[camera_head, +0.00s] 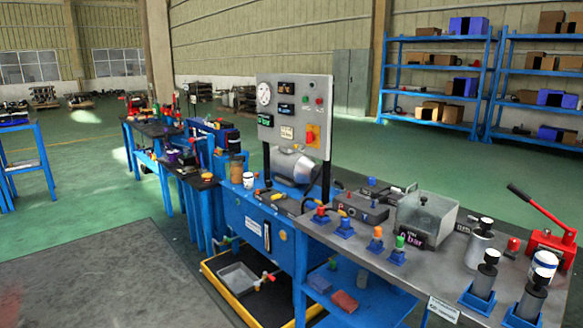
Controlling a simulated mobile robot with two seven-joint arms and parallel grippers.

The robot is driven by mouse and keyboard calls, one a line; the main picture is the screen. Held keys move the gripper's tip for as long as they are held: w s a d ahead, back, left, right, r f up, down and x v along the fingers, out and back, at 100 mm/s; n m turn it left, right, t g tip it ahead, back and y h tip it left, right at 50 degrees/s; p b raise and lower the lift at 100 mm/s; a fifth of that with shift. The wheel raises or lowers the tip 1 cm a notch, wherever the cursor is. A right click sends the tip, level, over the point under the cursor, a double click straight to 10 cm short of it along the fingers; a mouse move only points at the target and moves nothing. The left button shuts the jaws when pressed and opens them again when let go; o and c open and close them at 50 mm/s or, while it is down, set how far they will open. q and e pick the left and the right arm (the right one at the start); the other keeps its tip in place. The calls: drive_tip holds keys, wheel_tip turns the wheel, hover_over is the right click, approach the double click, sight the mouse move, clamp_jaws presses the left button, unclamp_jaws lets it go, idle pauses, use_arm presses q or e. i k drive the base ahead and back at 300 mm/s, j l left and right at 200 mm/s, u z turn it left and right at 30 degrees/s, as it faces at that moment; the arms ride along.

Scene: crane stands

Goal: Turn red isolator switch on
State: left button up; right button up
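A grey control panel (322,87) stands upright on a dark frame above the blue workbench, near the middle of the view. A red switch on a yellow plate (312,135) sits at the panel's lower right. It is small here, and I cannot tell which position its knob is in. The panel also carries a round white gauge (264,93), several dark displays, and small red and green buttons (305,99). Neither of my grippers shows in the head view.
The blue bench (262,222) holds a silver motor-like cylinder (296,166), fittings, a metal tank (427,215) and a red hand-lever pump (552,243). A yellow-edged tray (228,298) lies below. Open floor (110,215) spreads left of the bench; blue shelves (440,39) stand behind.

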sight(311, 137)
drive_tip(key=i+j+z, duration=0.2)
drive_tip(key=i, duration=0.4)
drive_tip(key=i+j+z, duration=0.1)
drive_tip(key=z, duration=0.3)
drive_tip(key=i+j+z, duration=0.1)
drive_tip(key=z, duration=0.25)
drive_tip(key=i+j+z, duration=0.15)
drive_tip(key=j, duration=0.2)
drive_tip(key=i+j+z, duration=0.2)
drive_tip(key=j, duration=0.2)
drive_tip(key=i+j, duration=0.15)
drive_tip(key=j, duration=0.2)
drive_tip(key=i+j+z, duration=0.1)
drive_tip(key=j, duration=0.3)
